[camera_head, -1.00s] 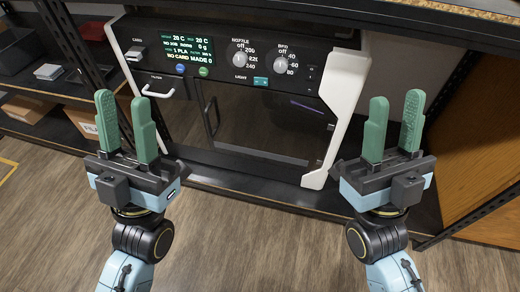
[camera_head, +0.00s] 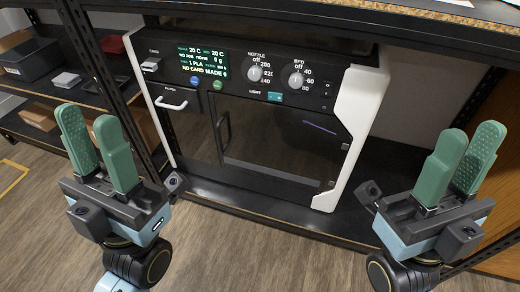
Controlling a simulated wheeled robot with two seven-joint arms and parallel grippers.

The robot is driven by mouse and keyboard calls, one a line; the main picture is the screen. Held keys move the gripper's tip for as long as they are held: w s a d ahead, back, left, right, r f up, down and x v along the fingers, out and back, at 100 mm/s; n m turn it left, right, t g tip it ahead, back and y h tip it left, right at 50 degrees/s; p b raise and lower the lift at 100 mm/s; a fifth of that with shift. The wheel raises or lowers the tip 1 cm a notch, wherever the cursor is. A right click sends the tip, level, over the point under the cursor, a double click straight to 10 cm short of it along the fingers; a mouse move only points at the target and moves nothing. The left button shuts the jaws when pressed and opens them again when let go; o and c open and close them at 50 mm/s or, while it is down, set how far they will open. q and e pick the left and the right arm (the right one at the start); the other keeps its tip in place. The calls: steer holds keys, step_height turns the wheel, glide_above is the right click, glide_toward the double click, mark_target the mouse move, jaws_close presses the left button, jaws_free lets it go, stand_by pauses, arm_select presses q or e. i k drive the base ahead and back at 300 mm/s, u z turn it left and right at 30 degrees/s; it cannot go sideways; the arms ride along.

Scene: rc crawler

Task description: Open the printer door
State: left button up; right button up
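The printer (camera_head: 350,100) is a black and white box on a shelf in the middle of the head view. Its dark glass door (camera_head: 270,135) looks shut, below the control panel (camera_head: 240,75). A dark upright handle (camera_head: 222,132) is at the door's left side. My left gripper (camera_head: 89,122) is in front of the printer's lower left, apart from it, green fingers apart and empty. My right gripper (camera_head: 469,138) is to the right of the printer, apart from it, fingers apart and empty. Nothing hides the door.
A small compartment with a white handle (camera_head: 171,104) is left of the door. A black rack post (camera_head: 105,75) stands left of the printer, with shelves of boxes and trays beyond. A shelf board (camera_head: 420,30) runs above. Wooden floor (camera_head: 260,250) is clear in front.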

mark_target(310, 148)
steer(key=k, duration=1.2)
steer(key=u, duration=0.7)
steer(key=i, duration=0.4)
steer(key=u, duration=0.6)
steer(key=i, duration=0.85)
steer(key=z, duration=0.8)
steer(key=i, duration=0.9)
steer(key=z, duration=0.45)
